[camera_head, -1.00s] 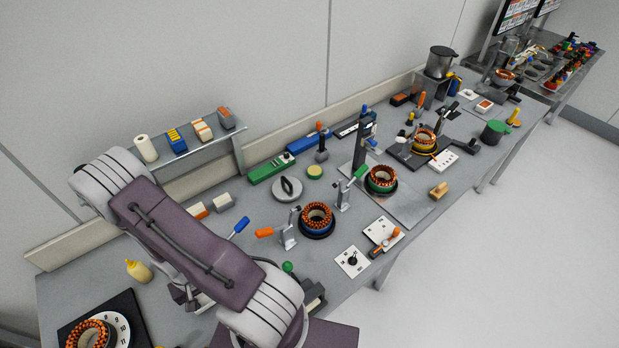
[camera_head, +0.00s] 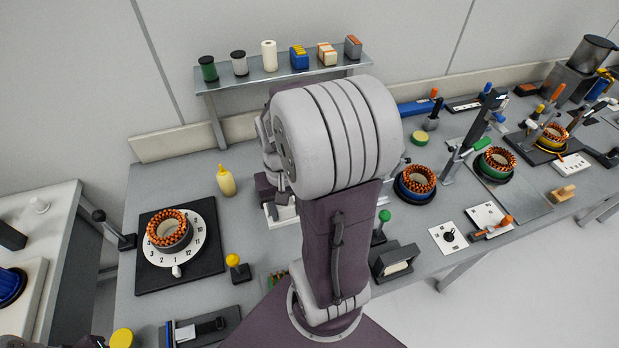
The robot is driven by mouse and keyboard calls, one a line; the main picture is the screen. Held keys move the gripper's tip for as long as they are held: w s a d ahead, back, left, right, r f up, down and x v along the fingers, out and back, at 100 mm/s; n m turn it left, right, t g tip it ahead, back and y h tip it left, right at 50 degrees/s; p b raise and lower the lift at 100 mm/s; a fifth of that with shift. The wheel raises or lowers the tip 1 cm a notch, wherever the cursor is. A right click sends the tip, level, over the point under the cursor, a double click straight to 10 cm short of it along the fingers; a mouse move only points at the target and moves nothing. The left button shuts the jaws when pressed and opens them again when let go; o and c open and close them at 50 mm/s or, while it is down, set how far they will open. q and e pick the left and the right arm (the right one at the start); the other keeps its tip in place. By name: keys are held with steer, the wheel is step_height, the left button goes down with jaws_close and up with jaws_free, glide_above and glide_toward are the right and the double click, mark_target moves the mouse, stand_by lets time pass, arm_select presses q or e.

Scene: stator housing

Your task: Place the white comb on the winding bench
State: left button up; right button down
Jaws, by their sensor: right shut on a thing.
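The winding bench (camera_head: 205,177) is the long grey table running across the view. My right arm rises from the bottom centre and hides much of its middle. My right gripper (camera_head: 279,197) shows partly, left of the arm's big grey joint, low over the bench. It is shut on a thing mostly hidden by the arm. A white piece (camera_head: 281,214) shows at the gripper; I take it for the white comb, but its teeth cannot be made out. I cannot tell whether it touches the bench.
A copper-wound stator (camera_head: 169,229) stands on a numbered dial (camera_head: 198,246) on a black plate at left. A yellow bottle (camera_head: 226,181) stands behind it. A yellow-knobbed post (camera_head: 236,265) and black block (camera_head: 397,262) are nearby. A shelf (camera_head: 283,71) holds spools and blocks.

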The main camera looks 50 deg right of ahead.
steer(key=w+a+f, duration=0.2)
steer(key=f, duration=0.1)
steer(key=w+a+f, duration=0.3)
steer(key=f, duration=0.1)
steer(key=w+a+f, duration=0.3)
steer(key=shift+w+f, duration=0.2)
steer(key=shift+f, duration=0.2)
steer(key=shift+w+f, duration=0.15)
steer(key=shift+b, duration=0.3)
steer(key=shift+f, duration=0.2)
steer(key=c, duration=0.7)
jaws_free()
